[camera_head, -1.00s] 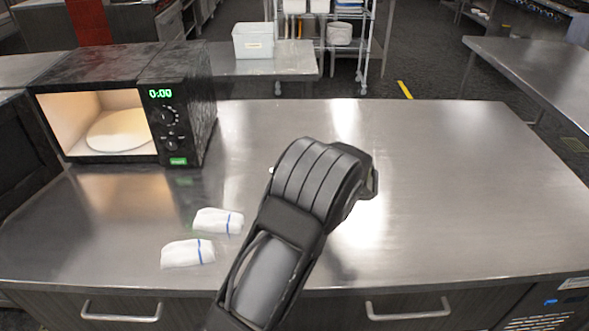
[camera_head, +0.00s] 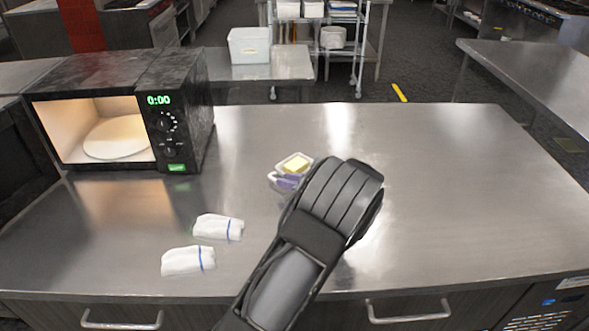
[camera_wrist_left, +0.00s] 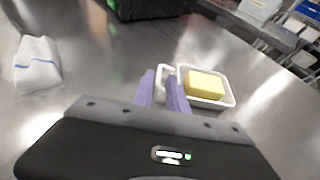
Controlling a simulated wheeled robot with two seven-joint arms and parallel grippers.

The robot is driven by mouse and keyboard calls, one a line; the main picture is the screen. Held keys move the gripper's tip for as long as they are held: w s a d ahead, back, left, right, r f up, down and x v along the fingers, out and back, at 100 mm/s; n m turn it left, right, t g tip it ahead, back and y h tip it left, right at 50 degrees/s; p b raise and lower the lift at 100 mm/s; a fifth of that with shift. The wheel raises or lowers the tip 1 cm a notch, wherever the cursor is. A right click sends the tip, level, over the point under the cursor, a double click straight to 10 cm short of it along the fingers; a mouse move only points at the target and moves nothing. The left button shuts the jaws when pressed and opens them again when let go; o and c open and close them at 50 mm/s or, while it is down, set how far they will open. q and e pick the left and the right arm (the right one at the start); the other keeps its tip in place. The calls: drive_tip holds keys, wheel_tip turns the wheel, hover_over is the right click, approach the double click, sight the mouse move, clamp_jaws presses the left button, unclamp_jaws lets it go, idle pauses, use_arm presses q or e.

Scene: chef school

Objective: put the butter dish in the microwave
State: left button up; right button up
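The butter dish (camera_head: 296,162) is a small white tray with a yellow block of butter, just beyond my left wrist at the middle of the counter. It also shows in the left wrist view (camera_wrist_left: 222,102), with a white loop handle on its left side. The purple fingers of my left gripper (camera_wrist_left: 161,84) are close together with the handle between them; they look shut on it. I cannot tell whether the dish is lifted. The black microwave (camera_head: 130,110) stands at the back left, its front open, with a pale round plate (camera_head: 117,138) inside. My right gripper is not in view.
Two white rolled cloths with blue stripes (camera_head: 188,261) (camera_head: 218,227) lie on the counter left of my arm. The steel counter (camera_head: 450,190) is clear to the right and between the dish and the microwave. A white bin (camera_head: 249,45) stands on a table behind.

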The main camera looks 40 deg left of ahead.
sight(274, 179)
use_arm(q)
drive_tip(key=shift+a+f, duration=0.1)
drive_tip(key=shift+a, duration=0.25)
drive_tip(key=p+x, duration=0.1)
drive_tip(key=x, duration=0.2)
drive_tip(key=shift+a+f+p, duration=0.15)
drive_tip(key=shift+a+p, duration=0.1)
drive_tip(key=shift+p, duration=0.1)
drive_tip(key=shift+w+a+f, duration=0.1)
drive_tip(key=shift+a+f, duration=0.15)
drive_tip(key=shift+a, duration=0.15)
drive_tip(key=shift+c, duration=0.4)
clamp_jaws()
idle(0.6)
